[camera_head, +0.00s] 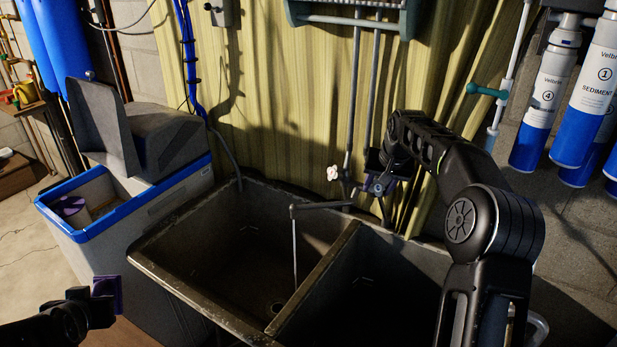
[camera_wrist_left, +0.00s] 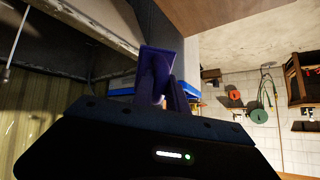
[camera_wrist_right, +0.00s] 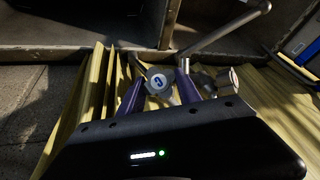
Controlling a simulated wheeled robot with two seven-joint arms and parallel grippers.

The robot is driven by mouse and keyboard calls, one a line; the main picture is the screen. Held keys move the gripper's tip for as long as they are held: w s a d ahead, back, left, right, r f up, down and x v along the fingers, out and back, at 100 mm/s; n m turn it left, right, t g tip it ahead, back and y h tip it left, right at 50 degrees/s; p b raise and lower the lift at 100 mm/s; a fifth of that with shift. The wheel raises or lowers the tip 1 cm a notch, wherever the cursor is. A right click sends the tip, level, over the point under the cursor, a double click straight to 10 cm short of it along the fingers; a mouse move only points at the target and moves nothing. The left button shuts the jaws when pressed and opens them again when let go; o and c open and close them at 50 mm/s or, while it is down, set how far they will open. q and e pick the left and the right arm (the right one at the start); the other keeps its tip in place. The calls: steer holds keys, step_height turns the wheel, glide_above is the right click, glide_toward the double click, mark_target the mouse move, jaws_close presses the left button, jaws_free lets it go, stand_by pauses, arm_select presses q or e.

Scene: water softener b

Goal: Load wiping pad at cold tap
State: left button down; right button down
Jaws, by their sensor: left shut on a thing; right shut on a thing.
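The cold tap (camera_wrist_right: 157,83), a metal knob with a blue-lettered disc, sits between the purple fingertips of my right gripper (camera_wrist_right: 160,92), which is shut on it. In the head view my right gripper (camera_head: 379,182) is at the faucet's right side, partly hidden by its arm. The faucet spout (camera_head: 318,206) reaches over the left basin, with a thin stream below it. My left gripper (camera_head: 104,288) is low at the left, outside the sink. Its purple fingers (camera_wrist_left: 164,75) are close together on something that I cannot make out. I cannot tell a wiping pad apart from them.
The two-basin sink (camera_head: 172,286) fills the middle. A pale knob (camera_head: 333,173) is on the faucet's left side. An open blue-rimmed softener tank (camera_head: 122,222), with a purple cup (camera_head: 72,207) inside, stands left. Filter cartridges (camera_head: 548,95) hang at the right.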

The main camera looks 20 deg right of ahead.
arm_select(q)
steer(key=shift+r, duration=0.15)
arm_select(e)
steer(key=shift+n, duration=0.3)
steer(key=c, duration=0.8)
jaws_free()
steer(key=shift+c, duration=0.2)
arm_select(q)
steer(key=shift+f+b, duration=0.65)
steer(key=shift+b, duration=0.05)
arm_select(e)
steer(key=v, duration=1.2)
steer(key=shift+a, duration=0.25)
steer(key=shift+w, duration=0.1)
